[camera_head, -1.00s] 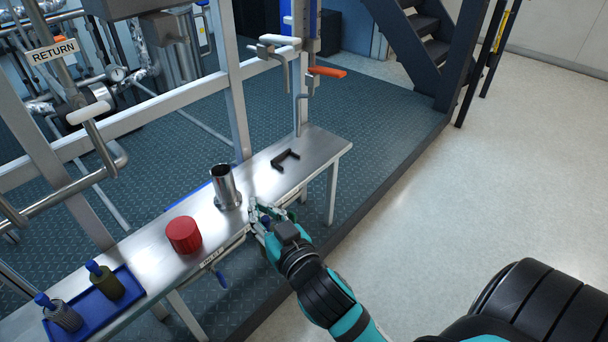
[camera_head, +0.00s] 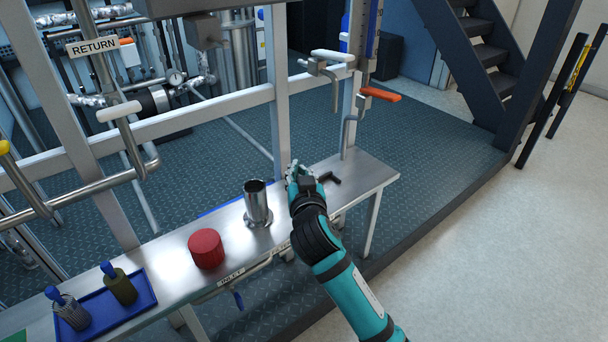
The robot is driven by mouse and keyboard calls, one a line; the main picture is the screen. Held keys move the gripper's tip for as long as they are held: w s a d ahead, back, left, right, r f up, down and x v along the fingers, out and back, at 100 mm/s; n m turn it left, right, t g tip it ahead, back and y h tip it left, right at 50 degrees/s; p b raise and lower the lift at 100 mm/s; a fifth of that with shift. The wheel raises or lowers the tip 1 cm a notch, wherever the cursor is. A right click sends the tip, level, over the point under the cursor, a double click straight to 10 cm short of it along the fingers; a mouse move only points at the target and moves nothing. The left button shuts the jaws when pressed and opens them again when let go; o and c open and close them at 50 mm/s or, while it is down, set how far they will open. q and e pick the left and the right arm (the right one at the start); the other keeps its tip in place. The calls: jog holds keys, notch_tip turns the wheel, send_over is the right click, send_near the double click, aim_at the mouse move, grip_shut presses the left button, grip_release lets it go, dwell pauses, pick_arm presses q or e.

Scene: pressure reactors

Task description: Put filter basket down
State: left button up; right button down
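Two basket-like pieces with blue handles stand in a blue tray (camera_head: 137,312) at the lower left: a grey ribbed one (camera_head: 72,313) and an olive one (camera_head: 121,288). I cannot tell which is the filter basket. An open steel cylinder with a flanged foot (camera_head: 258,206) stands upright on the metal bench (camera_head: 168,272). My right gripper (camera_head: 298,174) is over the bench, right of and beyond the cylinder and apart from it. Its fingers are small and partly hidden by its own body, so what lies between them does not show. My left gripper is out of view.
A red cap (camera_head: 206,248) sits between cylinder and tray. A black bracket (camera_head: 330,178) lies partly hidden beside my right gripper. Pipes and an orange-handled valve (camera_head: 380,94) hang over the bench's far end. A frame upright (camera_head: 279,125) stands behind the gripper.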

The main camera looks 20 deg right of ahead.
pick_arm(q)
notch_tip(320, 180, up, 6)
jog(key=b, duration=0.1)
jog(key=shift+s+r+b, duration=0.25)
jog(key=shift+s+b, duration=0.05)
jog(key=shift+b, duration=0.05)
pick_arm(e)
jog(key=w+d+f, duration=0.3)
jog(key=w+f, duration=0.1)
jog(key=w, duration=0.2)
jog(key=shift+w, duration=0.3)
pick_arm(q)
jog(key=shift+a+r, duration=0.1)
pick_arm(e)
jog(key=shift+f, duration=0.2)
jog(key=c, duration=2)
grip_release()
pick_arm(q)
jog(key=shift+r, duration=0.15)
pick_arm(e)
jog(key=o, duration=0.5)
